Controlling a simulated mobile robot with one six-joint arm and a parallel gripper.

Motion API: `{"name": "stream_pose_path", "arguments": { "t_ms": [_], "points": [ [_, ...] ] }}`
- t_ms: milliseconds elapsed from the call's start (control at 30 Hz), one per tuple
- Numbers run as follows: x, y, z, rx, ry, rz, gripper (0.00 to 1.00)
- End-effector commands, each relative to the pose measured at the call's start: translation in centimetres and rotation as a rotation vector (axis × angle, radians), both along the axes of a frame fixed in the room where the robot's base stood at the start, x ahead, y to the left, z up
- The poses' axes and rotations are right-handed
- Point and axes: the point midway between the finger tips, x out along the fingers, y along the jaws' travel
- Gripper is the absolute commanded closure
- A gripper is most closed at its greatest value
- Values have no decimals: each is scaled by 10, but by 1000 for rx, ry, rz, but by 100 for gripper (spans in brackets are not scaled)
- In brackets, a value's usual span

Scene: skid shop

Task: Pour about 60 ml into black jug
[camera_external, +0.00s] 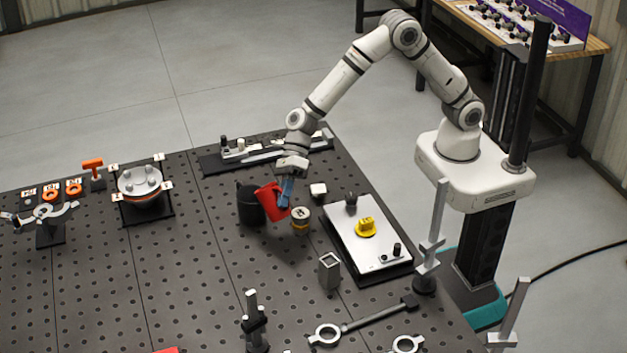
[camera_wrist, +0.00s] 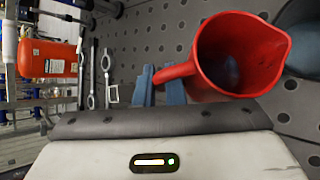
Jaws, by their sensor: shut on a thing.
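The red jug (camera_external: 267,203) is tilted to the left, with its mouth close to the black jug's upper right side. My gripper (camera_external: 286,192) has blue fingers and is shut on the red jug's handle. In the wrist view the red jug (camera_wrist: 212,82) shows its open mouth, with its spout toward the right. A small bluish patch shows inside; I cannot tell whether it is liquid. The black jug (camera_external: 249,207) stands upright on the dark perforated table. A dark rounded part of it (camera_wrist: 307,50) shows at the wrist view's right edge. No stream is visible, and the black jug's inside is hidden.
A small banded cylinder (camera_external: 300,222) and a white block (camera_external: 318,190) stand just right of the jugs.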

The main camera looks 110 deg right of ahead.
Motion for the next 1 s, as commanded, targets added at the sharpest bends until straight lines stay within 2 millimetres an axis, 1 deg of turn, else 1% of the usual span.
{"name": "stream_pose_path", "arguments": {
  "t_ms": [267, 467, 800, 1000],
  "points": [
    [0, 0, 0, -4, -2, 0, 100],
    [-3, 8, 0, -63, -34, 3, 100],
    [-17, 35, -3, -297, -153, 4, 100],
    [-23, 47, -7, -439, -224, 3, 100]
  ]
}}
